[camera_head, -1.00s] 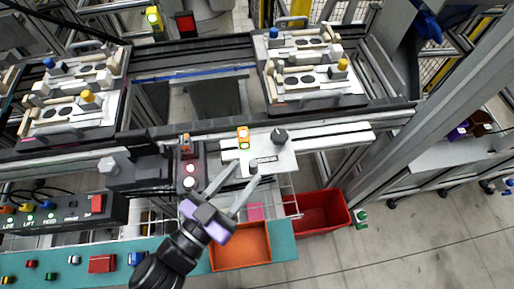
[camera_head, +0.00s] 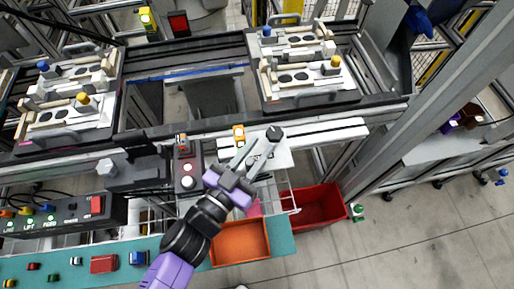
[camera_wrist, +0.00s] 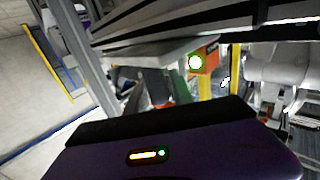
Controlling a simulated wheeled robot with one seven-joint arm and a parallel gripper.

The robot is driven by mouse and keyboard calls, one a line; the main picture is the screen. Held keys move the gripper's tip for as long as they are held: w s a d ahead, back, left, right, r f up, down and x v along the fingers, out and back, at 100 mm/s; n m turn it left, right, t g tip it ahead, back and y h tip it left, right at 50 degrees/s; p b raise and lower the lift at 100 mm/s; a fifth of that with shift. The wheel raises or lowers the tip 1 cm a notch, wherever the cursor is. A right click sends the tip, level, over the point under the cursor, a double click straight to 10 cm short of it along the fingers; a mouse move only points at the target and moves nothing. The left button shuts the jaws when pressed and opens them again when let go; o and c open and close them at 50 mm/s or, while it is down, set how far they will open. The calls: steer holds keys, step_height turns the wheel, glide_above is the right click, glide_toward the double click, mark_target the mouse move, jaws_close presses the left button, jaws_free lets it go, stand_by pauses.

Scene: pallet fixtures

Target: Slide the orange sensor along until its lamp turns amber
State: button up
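The orange sensor (camera_head: 239,132) sits on a pale plate (camera_head: 284,158) on the white rail, with its lit lamp facing the front. In the wrist view the sensor (camera_wrist: 210,56) shows at upper middle, and its round lamp looks white with a green rim. A black knob (camera_head: 274,133) stands on the plate to the right of the sensor. My gripper (camera_head: 262,145) reaches over the plate with its fingers apart, their tips at the knob. I cannot tell whether they touch it. The fingers hide part of the plate.
The white rail (camera_head: 335,131) runs on to the right. A button box (camera_head: 188,181) stands left of my gripper. An orange tray (camera_head: 240,243) and a red bin (camera_head: 318,209) lie in front. Fixture pallets (camera_head: 310,98) stand on the conveyor behind.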

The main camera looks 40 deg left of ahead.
jaws_close()
steer(key=shift+d, duration=0.1)
stand_by(1.1)
